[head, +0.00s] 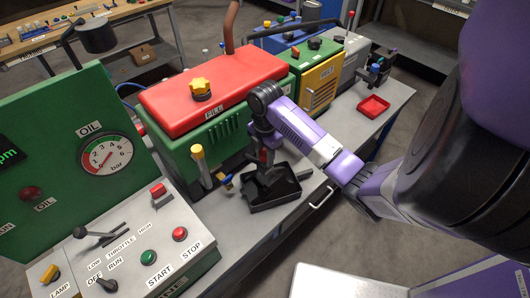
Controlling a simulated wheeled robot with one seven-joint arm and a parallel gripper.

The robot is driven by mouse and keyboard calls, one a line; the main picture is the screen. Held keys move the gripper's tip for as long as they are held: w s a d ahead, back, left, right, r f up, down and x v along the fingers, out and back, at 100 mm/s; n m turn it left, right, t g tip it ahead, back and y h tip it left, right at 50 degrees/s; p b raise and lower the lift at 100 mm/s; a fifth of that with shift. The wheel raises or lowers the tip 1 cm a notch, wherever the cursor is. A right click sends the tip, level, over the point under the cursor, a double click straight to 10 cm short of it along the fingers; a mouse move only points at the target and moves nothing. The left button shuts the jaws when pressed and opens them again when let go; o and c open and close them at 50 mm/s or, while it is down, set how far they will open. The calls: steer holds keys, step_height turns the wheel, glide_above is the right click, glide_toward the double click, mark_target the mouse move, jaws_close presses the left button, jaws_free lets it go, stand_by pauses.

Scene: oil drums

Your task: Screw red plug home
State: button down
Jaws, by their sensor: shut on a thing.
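My gripper (265,160) points down over a black drip tray (285,192) on the bench, close to the side of the green machine with the red top (210,95). It is shut on a small red thing (264,156), which looks like the red plug. Only a little of the red shows between the dark fingers. The place where the plug meets the machine is hidden, so I cannot tell how far in it sits.
A yellow-topped stick (200,165) and a blue-and-yellow part (225,182) stand left of the tray. A yellow cap (201,89) sits on the red top. A red tray (373,107) lies further right. A control panel (130,245) fills the front left.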

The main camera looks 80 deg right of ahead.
steer(key=shift+m, duration=0.3)
steer(key=shift+a+r+m+p, duration=0.15)
steer(key=shift+r+m+p, duration=0.1)
steer(key=shift+m+p, duration=0.65)
steer(key=shift+f+m, duration=0.3)
steer(key=shift+m, duration=2)
steer(key=m, duration=0.2)
steer(key=shift+m, duration=0.4)
steer(key=m, duration=0.3)
steer(key=shift+s, duration=0.1)
steer(key=shift+m, duration=0.3)
